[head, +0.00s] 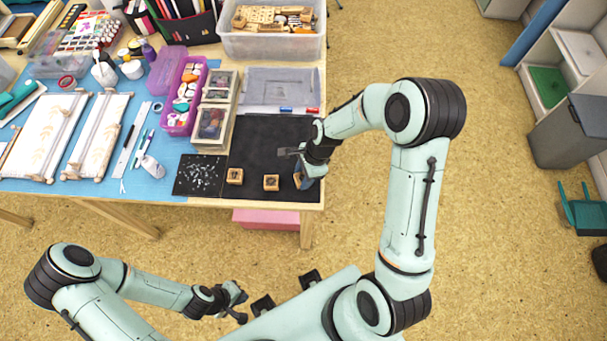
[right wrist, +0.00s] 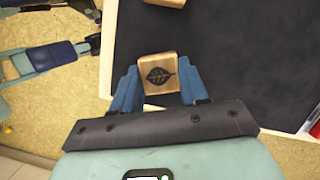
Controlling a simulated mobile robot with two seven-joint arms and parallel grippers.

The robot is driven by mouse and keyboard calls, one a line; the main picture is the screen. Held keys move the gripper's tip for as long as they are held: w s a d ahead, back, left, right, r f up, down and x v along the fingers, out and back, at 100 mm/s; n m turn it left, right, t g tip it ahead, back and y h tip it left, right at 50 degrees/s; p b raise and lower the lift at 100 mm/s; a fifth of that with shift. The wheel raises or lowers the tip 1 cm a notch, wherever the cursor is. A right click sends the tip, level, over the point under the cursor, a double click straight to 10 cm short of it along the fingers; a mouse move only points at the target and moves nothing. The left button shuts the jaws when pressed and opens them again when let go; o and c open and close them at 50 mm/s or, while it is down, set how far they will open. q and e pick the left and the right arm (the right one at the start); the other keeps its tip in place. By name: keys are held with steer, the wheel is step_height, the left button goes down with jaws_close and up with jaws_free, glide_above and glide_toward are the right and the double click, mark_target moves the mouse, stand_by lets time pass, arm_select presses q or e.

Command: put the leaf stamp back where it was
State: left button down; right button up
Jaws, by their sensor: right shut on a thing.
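The leaf stamp (right wrist: 158,75) is a small wooden block with a dark leaf on the face toward the right wrist camera. My right gripper (right wrist: 157,88) is shut on it, with a blue finger at each side. In the head view my right gripper (head: 300,178) is low at the front right part of the black mat (head: 262,140); the stamp is mostly hidden there. I cannot tell whether the stamp touches the mat. Two other wooden stamps stand left of it, one nearer (head: 271,182) and one farther (head: 234,176). My left gripper (head: 240,304) is off the table; its fingers are unclear.
A dark speckled sheet (head: 200,175) lies left of the mat. Behind the mat are a grey closed case (head: 280,88) and a red and a blue marker. Framed boxes (head: 212,118) and a purple case (head: 178,95) stand to the left. The mat's middle is clear.

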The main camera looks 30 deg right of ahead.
steer(key=shift+f, duration=0.1)
steer(key=o, duration=1)
steer(key=shift+c, duration=0.2)
arm_select(q)
steer(key=shift+f, duration=0.1)
arm_select(e)
steer(key=shift+r, duration=0.25)
arm_select(q)
steer(key=shift+w+r+p, duration=0.7)
steer(key=shift+r, duration=0.35)
arm_select(e)
steer(key=v, duration=1.1)
steer(key=shift+r, duration=0.4)
steer(key=shift+d, duration=0.1)
